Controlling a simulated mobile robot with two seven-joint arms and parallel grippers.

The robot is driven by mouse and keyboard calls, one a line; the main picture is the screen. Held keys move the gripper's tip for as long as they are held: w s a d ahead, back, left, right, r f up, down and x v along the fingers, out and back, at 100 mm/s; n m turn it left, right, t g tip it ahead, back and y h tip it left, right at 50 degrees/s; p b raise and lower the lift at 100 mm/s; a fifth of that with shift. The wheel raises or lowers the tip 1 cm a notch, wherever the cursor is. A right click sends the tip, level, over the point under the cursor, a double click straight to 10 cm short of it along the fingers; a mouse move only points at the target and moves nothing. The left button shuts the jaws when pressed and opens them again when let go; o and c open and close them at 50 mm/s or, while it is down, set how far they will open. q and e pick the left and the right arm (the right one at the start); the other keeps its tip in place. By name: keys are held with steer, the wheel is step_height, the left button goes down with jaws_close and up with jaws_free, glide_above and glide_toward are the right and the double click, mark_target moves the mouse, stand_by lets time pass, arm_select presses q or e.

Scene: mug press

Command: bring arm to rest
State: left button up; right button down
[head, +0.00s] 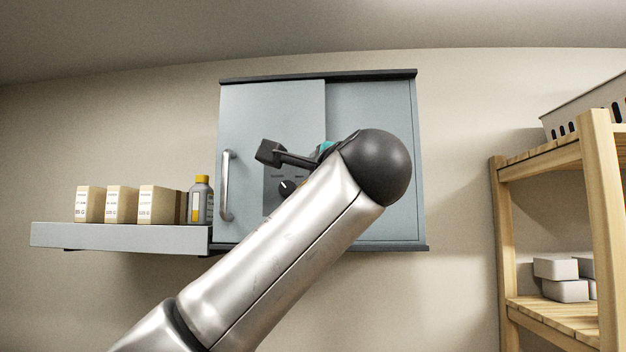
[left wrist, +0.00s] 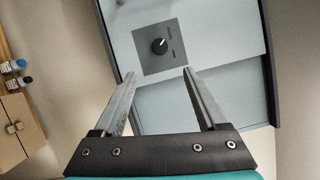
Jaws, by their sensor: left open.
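My left arm reaches up from the lower left in the head view, in front of a grey-blue wall cabinet (head: 372,115). My left gripper (head: 270,153) is partly hidden behind its own wrist. In the left wrist view the left gripper (left wrist: 158,76) is open, with nothing between its fingers. Beyond the fingertips is the cabinet front with a dark square panel and a black dial (left wrist: 160,46). The dial (head: 288,188) also shows in the head view, with the panel partly covered by my arm. My right gripper is in neither view.
A vertical handle (head: 227,185) is on the cabinet's left door. A wall shelf (head: 120,238) to the left holds several small boxes (head: 158,205) and a yellow-capped bottle (head: 201,200). A wooden rack (head: 503,240) with grey blocks (head: 562,290) and a bin stands at the right.

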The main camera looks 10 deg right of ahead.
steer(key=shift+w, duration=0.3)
